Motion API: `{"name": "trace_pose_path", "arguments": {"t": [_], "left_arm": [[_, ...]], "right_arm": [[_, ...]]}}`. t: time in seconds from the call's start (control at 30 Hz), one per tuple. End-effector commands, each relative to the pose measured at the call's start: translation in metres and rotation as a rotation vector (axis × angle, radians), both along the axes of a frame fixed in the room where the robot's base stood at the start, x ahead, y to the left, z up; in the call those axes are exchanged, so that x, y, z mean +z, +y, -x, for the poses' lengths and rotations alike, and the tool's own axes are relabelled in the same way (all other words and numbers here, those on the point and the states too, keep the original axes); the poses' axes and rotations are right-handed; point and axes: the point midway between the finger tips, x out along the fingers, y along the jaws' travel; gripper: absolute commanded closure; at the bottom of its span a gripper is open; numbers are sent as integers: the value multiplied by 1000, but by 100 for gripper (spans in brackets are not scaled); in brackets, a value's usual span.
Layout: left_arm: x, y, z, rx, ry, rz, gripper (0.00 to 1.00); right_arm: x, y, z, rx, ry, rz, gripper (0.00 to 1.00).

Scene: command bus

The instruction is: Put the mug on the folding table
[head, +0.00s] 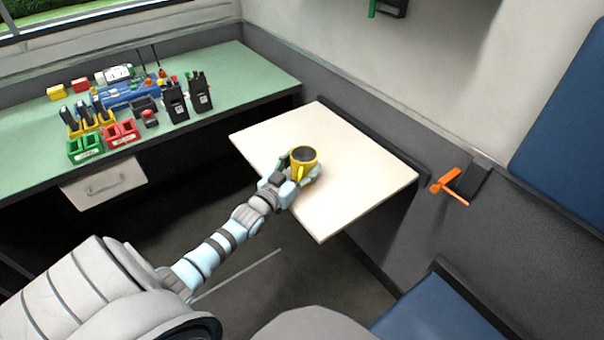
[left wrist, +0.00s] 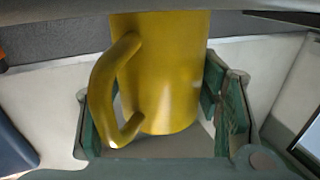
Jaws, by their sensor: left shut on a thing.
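A yellow mug (head: 304,160) with a dark inside is at my left gripper (head: 295,172), over the middle of the cream folding table (head: 345,150). In the left wrist view the mug (left wrist: 170,75) fills the middle, with its handle on the left side. The green-padded fingers of my left gripper (left wrist: 160,115) stand on either side of it, shut on the mug. The mug looks upright. The folding table (left wrist: 50,85) shows behind it. I cannot tell whether the mug's base touches the table. My right gripper is in neither view.
A green counter (head: 240,72) on the left holds radios (head: 175,102), a green bin (head: 86,148), a red bin (head: 122,133) and other small items. An orange lever (head: 450,182) sticks out from the wall right of the table. The tabletop around the mug is clear. A blue seat (head: 430,310) is at lower right.

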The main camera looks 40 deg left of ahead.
Motion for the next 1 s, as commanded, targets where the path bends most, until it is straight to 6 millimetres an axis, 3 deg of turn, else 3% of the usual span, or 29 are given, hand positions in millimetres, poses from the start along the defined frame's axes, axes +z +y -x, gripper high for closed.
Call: {"name": "trace_pose_path", "arguments": {"t": [0.3, 0.33, 0.43, 0.83, 1.0], "left_arm": [[-1, 0, 0, -1, -3, 0, 77], [-1, 0, 0, 0, -1, 0, 37], [0, 0, 0, 0, -1, 0, 21], [5, 0, 2, -1, 0, -1, 21], [9, -2, 33, -1, 4, -1, 21]], "right_arm": [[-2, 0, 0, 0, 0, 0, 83], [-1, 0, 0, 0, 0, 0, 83], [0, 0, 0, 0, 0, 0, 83], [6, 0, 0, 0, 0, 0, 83], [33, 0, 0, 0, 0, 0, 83]]}}
